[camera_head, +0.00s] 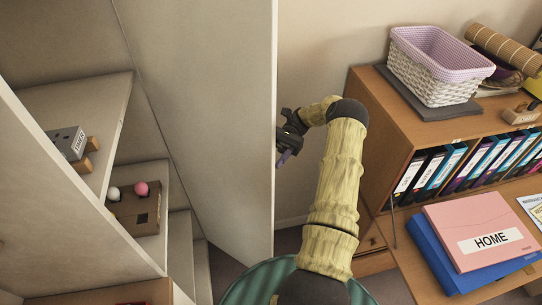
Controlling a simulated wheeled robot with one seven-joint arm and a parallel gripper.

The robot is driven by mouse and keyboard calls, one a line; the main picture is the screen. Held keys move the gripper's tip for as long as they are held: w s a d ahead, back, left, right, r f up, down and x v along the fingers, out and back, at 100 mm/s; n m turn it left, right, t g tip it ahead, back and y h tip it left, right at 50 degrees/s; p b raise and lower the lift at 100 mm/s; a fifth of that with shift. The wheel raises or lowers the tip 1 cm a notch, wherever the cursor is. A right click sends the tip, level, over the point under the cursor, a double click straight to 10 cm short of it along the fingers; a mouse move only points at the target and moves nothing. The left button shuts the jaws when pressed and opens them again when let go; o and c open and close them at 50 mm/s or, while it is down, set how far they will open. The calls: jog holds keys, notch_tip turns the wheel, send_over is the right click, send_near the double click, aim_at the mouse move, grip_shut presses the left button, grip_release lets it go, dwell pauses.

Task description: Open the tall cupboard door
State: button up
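The tall cupboard (45,175) stands on the left, and its inside shelves show. Its pale door (215,110) stands swung open, with a broad face toward the shelves and its free edge (275,130) near the middle of the picture. My gripper (284,150) is at that free edge, on the side away from the shelves. The dark fingers are small and partly hidden by the door edge, so I cannot tell if they touch it or are open or shut. No handle shows.
A wooden shelf unit (398,130) with several binders stands at right, close to my arm, with a white basket (431,75) on top. Pink (478,232) and blue (440,272) folders lie on the lower surface. A small box (135,212) sits inside the cupboard.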

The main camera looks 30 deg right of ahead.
jog(key=shift+d, duration=0.1)
notch_tip(320, 180, up, 10)
dwell(0.6)
jog(key=shift+w, duration=0.15)
